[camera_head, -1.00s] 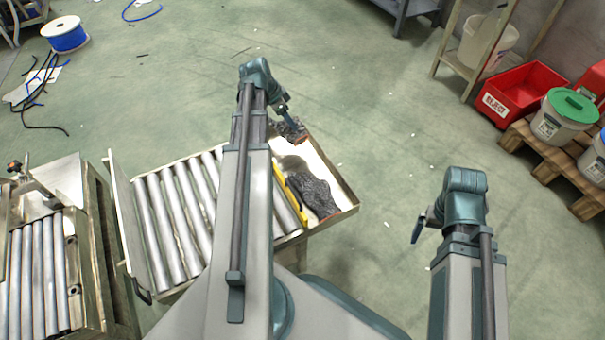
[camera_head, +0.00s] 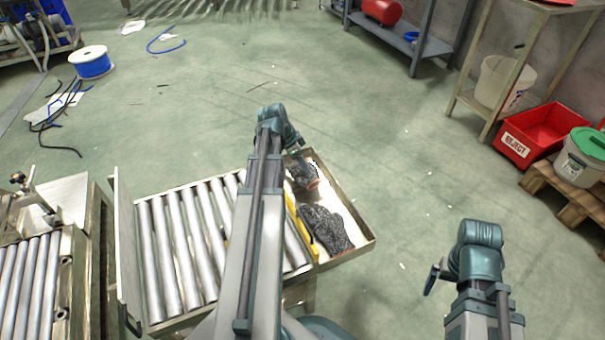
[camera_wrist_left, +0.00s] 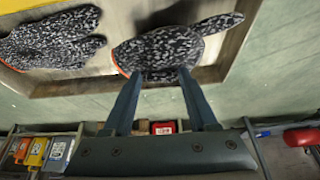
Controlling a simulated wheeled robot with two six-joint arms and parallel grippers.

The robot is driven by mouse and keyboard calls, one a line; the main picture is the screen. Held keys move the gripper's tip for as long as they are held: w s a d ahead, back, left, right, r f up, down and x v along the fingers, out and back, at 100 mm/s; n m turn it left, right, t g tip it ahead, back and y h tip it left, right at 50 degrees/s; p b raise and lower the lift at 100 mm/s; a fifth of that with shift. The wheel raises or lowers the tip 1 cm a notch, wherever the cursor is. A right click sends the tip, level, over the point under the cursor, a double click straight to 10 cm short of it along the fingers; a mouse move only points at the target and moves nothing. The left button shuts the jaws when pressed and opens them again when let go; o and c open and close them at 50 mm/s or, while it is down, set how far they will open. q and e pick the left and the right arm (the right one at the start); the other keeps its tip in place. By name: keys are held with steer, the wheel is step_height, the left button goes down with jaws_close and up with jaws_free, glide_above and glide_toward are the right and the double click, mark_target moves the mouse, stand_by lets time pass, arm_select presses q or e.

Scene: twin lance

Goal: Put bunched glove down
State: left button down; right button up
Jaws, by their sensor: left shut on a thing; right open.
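The bunched glove (camera_wrist_left: 165,50), speckled black and grey with an orange cuff edge, is between the fingertips of my left gripper (camera_wrist_left: 157,76) in the left wrist view. In the head view my left gripper (camera_head: 304,165) is over the far part of the shallow tray (camera_head: 350,246) at the conveyor's end, with the glove (camera_head: 302,180) partly behind it. I cannot tell whether the glove touches the tray floor. A second speckled glove (camera_head: 325,230) lies flat in the tray's near part. My right gripper (camera_head: 433,278) is open and empty, off to the right above the floor.
A yellow strip (camera_head: 299,226) edges the tray beside the conveyor rollers (camera_head: 185,255). A red REJECT bin (camera_head: 545,135) and a green-lidded bucket (camera_head: 588,155) stand far right. The floor right of the tray is clear.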

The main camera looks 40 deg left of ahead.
mark_target(301, 169)
arm_select(q)
step_height(301, 169, down, 4)
steer(key=b, duration=0.3)
steer(key=shift+r, duration=0.3)
steer(key=shift+c, duration=0.9)
jaws_free()
steer(key=p+v, duration=1.1)
steer(key=v, duration=0.1)
